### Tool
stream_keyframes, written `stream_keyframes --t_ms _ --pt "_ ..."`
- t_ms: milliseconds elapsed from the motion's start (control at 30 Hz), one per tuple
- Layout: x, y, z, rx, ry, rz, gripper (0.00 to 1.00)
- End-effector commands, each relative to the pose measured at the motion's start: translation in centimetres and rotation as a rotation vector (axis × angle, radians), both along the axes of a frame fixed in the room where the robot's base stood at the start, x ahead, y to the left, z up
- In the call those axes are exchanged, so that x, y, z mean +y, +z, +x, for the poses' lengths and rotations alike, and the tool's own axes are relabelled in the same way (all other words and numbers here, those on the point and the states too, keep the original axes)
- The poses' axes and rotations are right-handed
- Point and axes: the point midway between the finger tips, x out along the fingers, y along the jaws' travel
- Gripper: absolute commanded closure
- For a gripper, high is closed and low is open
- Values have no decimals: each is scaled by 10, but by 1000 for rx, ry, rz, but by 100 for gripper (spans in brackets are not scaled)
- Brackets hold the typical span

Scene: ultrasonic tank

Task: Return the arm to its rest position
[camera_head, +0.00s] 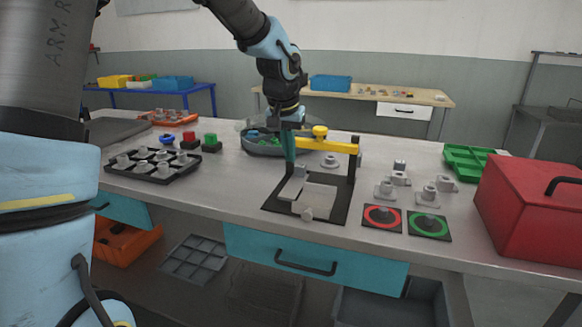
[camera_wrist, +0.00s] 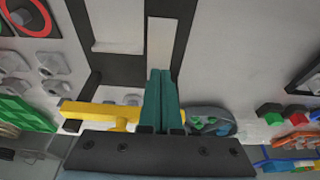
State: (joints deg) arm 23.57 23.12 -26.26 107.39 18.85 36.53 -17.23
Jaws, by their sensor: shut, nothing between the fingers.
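My gripper (camera_head: 290,158) hangs from my light-blue arm over the middle of the grey table, pointing down. Its teal fingers are together with nothing between them; they also fill the centre of the wrist view (camera_wrist: 162,98). The fingers are close beside a black fixture (camera_head: 330,222) with a yellow bar (camera_head: 330,144) across its top. I cannot tell whether they touch it. A pale flat plate (camera_head: 314,197) lies on the fixture's base. Part of the round grey basin (camera_head: 262,147) is hidden behind my gripper.
A black tray (camera_head: 182,179) with several grey parts stands at left. Red (camera_head: 383,217) and green (camera_head: 430,225) ringed pads lie front right, with loose grey parts behind. A red box (camera_head: 520,215) and green tray (camera_head: 470,160) stand at right. A drawer (camera_head: 310,262) is below the table edge.

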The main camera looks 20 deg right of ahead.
Motion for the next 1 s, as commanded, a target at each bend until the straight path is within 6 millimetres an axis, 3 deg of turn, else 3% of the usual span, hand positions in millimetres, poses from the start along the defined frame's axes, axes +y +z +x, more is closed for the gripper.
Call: stream_keyframes --t_ms 300,367,433,567,633,800,900,1000 --pt "5 14 -3 1 2 2 100" --pt "11 13 -2 3 12 5 100" --pt "30 9 1 7 38 15 100" --pt "100 -6 5 25 138 48 100" --pt "149 -16 1 41 216 64 100" --pt "260 -37 -31 87 420 78 100" --pt "305 -46 -56 111 524 72 100" --pt "333 -53 -78 126 598 64 100"
